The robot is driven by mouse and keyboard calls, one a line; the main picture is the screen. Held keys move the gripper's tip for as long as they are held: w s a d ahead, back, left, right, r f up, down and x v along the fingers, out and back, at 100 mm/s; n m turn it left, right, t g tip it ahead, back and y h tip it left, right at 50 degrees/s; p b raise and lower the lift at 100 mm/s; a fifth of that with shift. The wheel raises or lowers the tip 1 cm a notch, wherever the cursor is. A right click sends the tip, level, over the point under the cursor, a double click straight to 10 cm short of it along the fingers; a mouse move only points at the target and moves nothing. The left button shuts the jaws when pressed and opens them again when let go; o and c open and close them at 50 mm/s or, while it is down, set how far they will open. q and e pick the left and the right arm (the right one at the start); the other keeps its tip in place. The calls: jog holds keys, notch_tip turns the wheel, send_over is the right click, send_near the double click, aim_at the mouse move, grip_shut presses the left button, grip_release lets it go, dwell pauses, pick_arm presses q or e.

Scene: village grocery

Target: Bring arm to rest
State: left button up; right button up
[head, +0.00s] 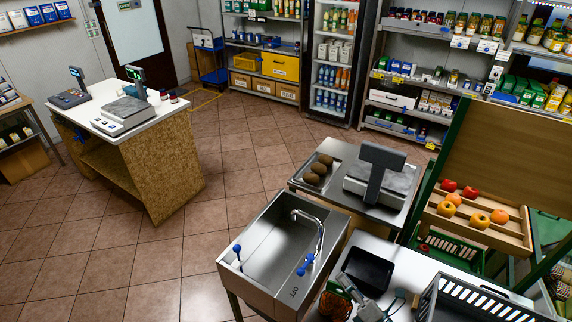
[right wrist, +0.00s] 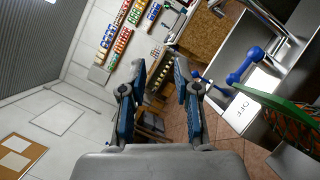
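My right gripper (head: 350,286) shows at the bottom of the head view, above the white counter beside the sink. In the right wrist view its two blue-padded fingers (right wrist: 157,68) stand apart with nothing between them. My left gripper is not in view. The metal sink (head: 255,245) with its curved tap and blue handles is to the left of the right gripper. In the right wrist view a blue handle (right wrist: 240,68) shows to the right of the fingers.
A black tray (head: 368,271) lies close to the right gripper. A dark slatted crate (head: 470,300) stands to its right. A scale (head: 382,180) and a wooden fruit tray (head: 478,232) are behind. The tiled floor (head: 130,260) at left is clear.

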jog(key=d+f+m+t+h, duration=0.25)
jog(key=d+m+h, duration=0.75)
jog(key=m, duration=0.6)
jog(key=s+d+f+m+g+h, duration=0.2)
jog(key=s+f+m+g+h, duration=0.3)
jog(key=f+m, duration=0.4)
jog(key=s+a+f+m+g+y, duration=0.2)
jog(key=s+a+f+g, duration=0.25)
jog(key=s, duration=0.35)
jog(key=s+a+f+m+g+y, duration=0.1)
jog(key=s+a+f+m+g, duration=0.15)
jog(key=s+f+g, duration=0.4)
jog(key=s+f, duration=0.3)
jog(key=f, duration=1)
jog(key=s+f, duration=0.2)
jog(key=f, duration=1.2)
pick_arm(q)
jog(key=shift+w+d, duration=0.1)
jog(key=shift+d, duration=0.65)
pick_arm(e)
jog(key=s+d+f+g, duration=0.1)
jog(key=s+d+f, duration=0.2)
jog(key=s+f, duration=1.1)
jog(key=s, duration=0.3)
jog(key=shift+f+n+g+y, duration=0.15)
jog(key=shift+n+g+y, duration=0.15)
jog(key=shift+n+g, duration=0.05)
